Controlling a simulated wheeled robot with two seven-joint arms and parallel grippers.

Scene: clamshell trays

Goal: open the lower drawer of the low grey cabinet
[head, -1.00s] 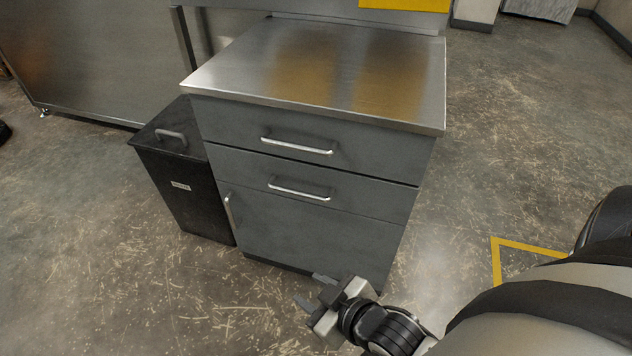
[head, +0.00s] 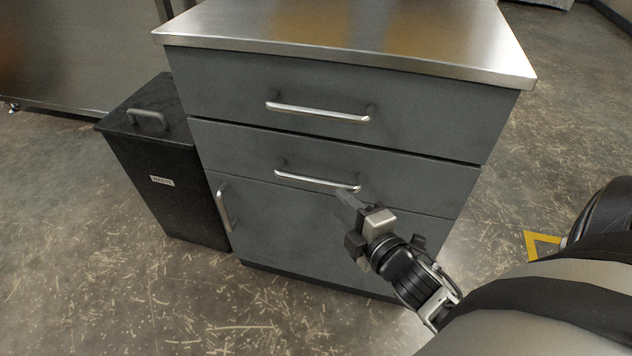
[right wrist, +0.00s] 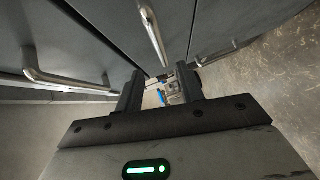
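The low grey cabinet (head: 290,235) has two drawers above a door, all closed. The lower drawer (head: 420,180) has a silver horizontal bar handle (head: 310,181). My right gripper (head: 350,212) is just below and in front of the right end of this handle, not around it. In the right wrist view the two fingers of the right gripper (right wrist: 160,90) are apart with nothing held between them. The lower drawer's handle (right wrist: 152,35) lies ahead of them there.
The upper drawer's handle (head: 318,112) is above, and the door's vertical handle (head: 223,207) is at the lower left. A black lidded bin (head: 165,190) stands against the cabinet's left side. The floor in front and to the right is clear.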

